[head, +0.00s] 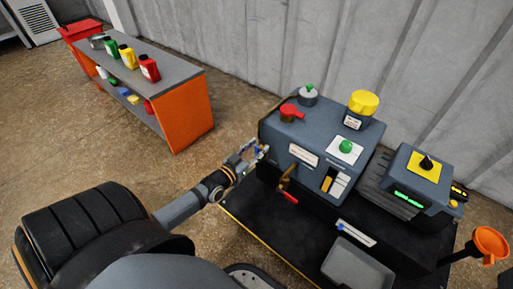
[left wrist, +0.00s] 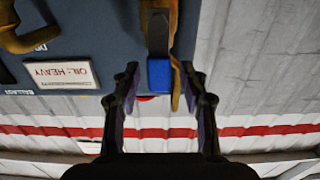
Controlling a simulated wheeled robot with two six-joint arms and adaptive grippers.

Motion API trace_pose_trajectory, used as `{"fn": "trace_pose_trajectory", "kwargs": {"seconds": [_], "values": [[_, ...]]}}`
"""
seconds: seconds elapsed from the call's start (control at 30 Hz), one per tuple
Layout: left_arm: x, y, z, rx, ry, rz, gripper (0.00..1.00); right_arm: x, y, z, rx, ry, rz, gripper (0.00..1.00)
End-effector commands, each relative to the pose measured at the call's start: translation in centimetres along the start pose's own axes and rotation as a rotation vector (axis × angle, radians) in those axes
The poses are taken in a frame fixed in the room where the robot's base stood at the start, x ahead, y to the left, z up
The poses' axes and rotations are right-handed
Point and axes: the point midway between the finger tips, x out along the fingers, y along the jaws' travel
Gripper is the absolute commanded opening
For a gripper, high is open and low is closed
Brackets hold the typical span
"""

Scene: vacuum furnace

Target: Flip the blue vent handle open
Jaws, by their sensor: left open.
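The blue vent handle (left wrist: 160,73) shows in the left wrist view, hanging down from a brass fitting (left wrist: 158,8) on the side of the grey-blue machine. My left gripper (left wrist: 160,82) is open, with one dark finger on each side of the blue handle. The fingers look apart from it, though contact is hard to judge. In the head view my left gripper (head: 255,156) is at the left end of the machine (head: 290,135), and the handle is mostly hidden there. My right gripper is not in view.
A brass valve with a red handle (head: 290,198) sits on the machine's front, close to my left gripper. A label reading "OIL: HEAVY" (left wrist: 62,74) is beside the handle. An orange-ended bench (head: 185,110) with bottles stands back left. Floor between is clear.

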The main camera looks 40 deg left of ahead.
Motion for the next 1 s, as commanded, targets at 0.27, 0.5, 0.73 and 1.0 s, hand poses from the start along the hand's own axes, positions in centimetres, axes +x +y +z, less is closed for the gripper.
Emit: {"fn": "trace_pose_trajectory", "kwargs": {"seconds": [0.27, 0.5, 0.73, 1.0], "values": [[-3.2, 0.1, 0.2, 0.002, -0.007, 0.004, 0.43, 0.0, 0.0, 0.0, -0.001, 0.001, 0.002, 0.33], [-9.0, 0.1, 0.2, 0.002, -0.007, 0.004, 0.43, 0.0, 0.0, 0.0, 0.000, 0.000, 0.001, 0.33], [-11.8, 0.0, 0.1, 0.000, -0.001, 0.001, 0.43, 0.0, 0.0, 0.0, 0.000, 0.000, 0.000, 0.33], [-12.0, 0.0, 0.0, 0.000, 0.000, 0.000, 0.43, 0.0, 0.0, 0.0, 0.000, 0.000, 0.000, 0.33]]}}
